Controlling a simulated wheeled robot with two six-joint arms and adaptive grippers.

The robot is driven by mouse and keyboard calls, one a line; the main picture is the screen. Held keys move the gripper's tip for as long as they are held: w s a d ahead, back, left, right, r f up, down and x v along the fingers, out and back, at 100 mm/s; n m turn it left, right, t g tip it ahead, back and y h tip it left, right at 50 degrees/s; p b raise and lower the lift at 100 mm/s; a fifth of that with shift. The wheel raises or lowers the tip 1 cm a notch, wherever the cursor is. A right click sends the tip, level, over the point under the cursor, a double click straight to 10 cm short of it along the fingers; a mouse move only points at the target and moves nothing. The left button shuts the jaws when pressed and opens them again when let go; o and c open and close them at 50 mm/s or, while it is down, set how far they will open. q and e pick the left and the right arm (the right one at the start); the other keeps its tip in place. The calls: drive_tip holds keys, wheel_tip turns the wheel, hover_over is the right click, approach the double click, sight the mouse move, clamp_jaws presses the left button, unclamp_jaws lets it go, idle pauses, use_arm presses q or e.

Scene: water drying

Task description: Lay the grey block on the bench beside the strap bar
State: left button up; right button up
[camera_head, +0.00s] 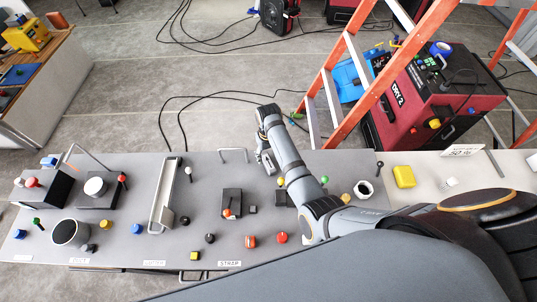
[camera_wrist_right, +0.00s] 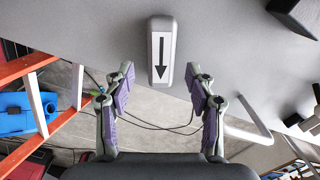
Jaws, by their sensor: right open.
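The grey block (camera_wrist_right: 161,50) shows in the right wrist view, with a white face and a black arrow. It is at the bench's edge, ahead of my right gripper (camera_wrist_right: 160,92), between the lines of its two purple-padded fingers. The fingers are open and apart from it. I cannot tell whether this is the strap bar. My left gripper is out of view.
The grey bench (camera_head: 205,175) carries several knobs, a black box (camera_head: 231,201), a long metal frame (camera_head: 163,196) and a white "STRAP" label (camera_head: 229,264). A yellow block (camera_head: 403,177) lies at the right. Beyond stand an orange ladder (camera_head: 349,60) and a red machine (camera_head: 430,100).

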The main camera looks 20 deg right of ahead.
wheel_tip(320, 180, up, 4)
drive_tip(key=shift+f+p, duration=0.2)
drive_tip(key=shift+p, duration=0.7)
drive_tip(key=shift+r+b, duration=0.35)
drive_tip(key=shift+b, duration=0.05)
wheel_tip(320, 180, up, 4)
hover_over(269, 161)
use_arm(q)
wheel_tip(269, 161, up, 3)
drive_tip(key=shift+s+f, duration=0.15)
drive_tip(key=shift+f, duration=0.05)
use_arm(e)
drive_tip(key=shift+a+r, duration=0.1)
drive_tip(key=shift+r, duration=0.1)
